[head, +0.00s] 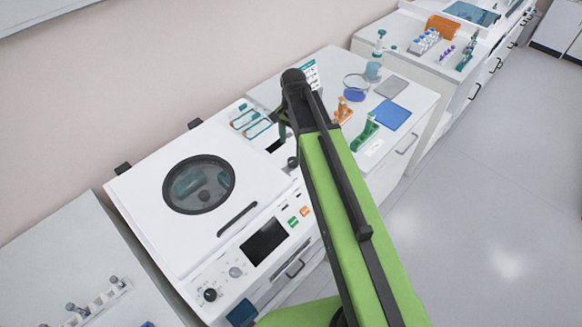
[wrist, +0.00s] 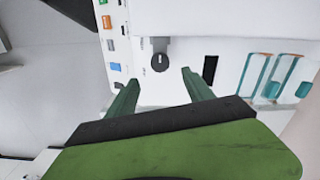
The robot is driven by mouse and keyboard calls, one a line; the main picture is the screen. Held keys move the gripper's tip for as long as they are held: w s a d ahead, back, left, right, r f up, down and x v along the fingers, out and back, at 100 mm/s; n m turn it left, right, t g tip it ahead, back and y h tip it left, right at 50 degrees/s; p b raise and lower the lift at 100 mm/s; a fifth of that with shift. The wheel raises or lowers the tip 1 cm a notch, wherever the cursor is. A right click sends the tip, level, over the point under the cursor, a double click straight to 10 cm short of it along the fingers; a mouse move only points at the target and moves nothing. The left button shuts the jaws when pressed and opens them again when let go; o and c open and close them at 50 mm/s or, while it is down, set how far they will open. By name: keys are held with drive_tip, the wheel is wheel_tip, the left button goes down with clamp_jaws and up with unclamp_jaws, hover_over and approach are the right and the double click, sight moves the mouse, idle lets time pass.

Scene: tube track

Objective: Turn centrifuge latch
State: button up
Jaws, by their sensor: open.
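The white centrifuge (head: 150,228) has a closed lid with a dark round window (head: 199,184). A dark round knob, which looks like the latch, shows on its right side in the head view (head: 292,161). The wrist view shows the same knob (wrist: 160,63) with a short grey bar above it. My gripper (wrist: 160,78) is open and empty. Its two green fingers point at the knob, one to each side and below it in the picture. I cannot tell how far apart they are in depth. In the head view my arm hides most of the gripper.
Coloured buttons (wrist: 113,67) line the panel left of the knob in the wrist view. A dark slot (wrist: 210,69) and teal-edged holders (wrist: 270,78) lie to its right. A side bench with a blue pad (head: 390,115) and tube racks stands right of the centrifuge.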

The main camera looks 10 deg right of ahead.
sight(293, 161)
wheel_tip(293, 161, down, 10)
drive_tip(key=b, duration=0.8)
drive_tip(key=shift+r, duration=0.1)
